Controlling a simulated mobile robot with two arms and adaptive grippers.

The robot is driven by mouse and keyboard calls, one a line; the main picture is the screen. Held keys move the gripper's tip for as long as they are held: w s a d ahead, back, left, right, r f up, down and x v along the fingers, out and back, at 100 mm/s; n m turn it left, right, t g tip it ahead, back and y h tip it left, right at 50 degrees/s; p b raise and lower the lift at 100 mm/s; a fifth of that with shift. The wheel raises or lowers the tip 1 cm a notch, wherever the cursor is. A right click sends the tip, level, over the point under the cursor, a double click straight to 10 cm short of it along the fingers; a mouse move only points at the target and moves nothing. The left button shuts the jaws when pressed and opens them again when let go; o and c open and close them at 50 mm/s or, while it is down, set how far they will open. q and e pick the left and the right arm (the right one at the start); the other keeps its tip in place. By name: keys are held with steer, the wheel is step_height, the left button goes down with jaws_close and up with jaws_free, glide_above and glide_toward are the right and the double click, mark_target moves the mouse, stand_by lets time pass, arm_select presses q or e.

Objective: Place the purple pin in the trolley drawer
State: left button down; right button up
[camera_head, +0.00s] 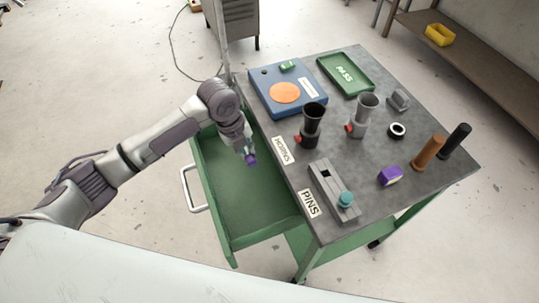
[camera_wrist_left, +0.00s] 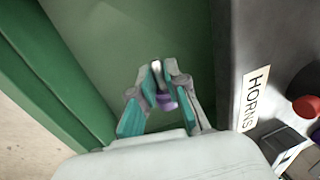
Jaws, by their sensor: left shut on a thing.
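My left gripper (camera_head: 247,150) is over the open green trolley drawer (camera_head: 262,208), near its far end. It is shut on the purple pin (camera_head: 251,159), whose purple end shows below the fingers. In the left wrist view the purple pin (camera_wrist_left: 167,101) sits between the fingertips, with a silvery part above the purple. The green drawer floor (camera_wrist_left: 190,35) lies below it, and I see no contact with it. The exact height above the floor is hard to tell. My right gripper is not in view.
The grey trolley top (camera_head: 375,205) is right of the drawer, with a HORNS label (camera_head: 283,150), a grey pin block (camera_head: 332,190), black (camera_head: 312,123) and grey (camera_head: 362,113) horns, a blue board (camera_head: 268,95) and a green PASS tray (camera_head: 345,74). The drawer's front half is empty.

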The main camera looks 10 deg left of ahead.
mark_target(251, 174)
arm_select(q)
step_height(251, 174, down, 3)
steer(key=shift+s+f, duration=0.1)
step_height(251, 174, down, 3)
steer(key=shift+s+r, duration=0.15)
steer(key=shift+r, duration=0.05)
steer(key=shift+f, duration=0.4)
steer(key=x, duration=0.3)
steer(key=shift+s+a, duration=0.15)
steer(key=shift+a, duration=0.1)
steer(key=c, duration=1.6)
jaws_free()
steer(key=shift+f, duration=0.2)
steer(key=shift+c, duration=0.2)
steer(key=o, duration=0.5)
steer(key=shift+c, duration=0.2)
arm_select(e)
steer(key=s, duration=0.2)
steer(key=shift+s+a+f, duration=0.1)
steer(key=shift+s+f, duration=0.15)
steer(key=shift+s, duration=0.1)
arm_select(q)
steer(key=shift+r, duration=0.1)
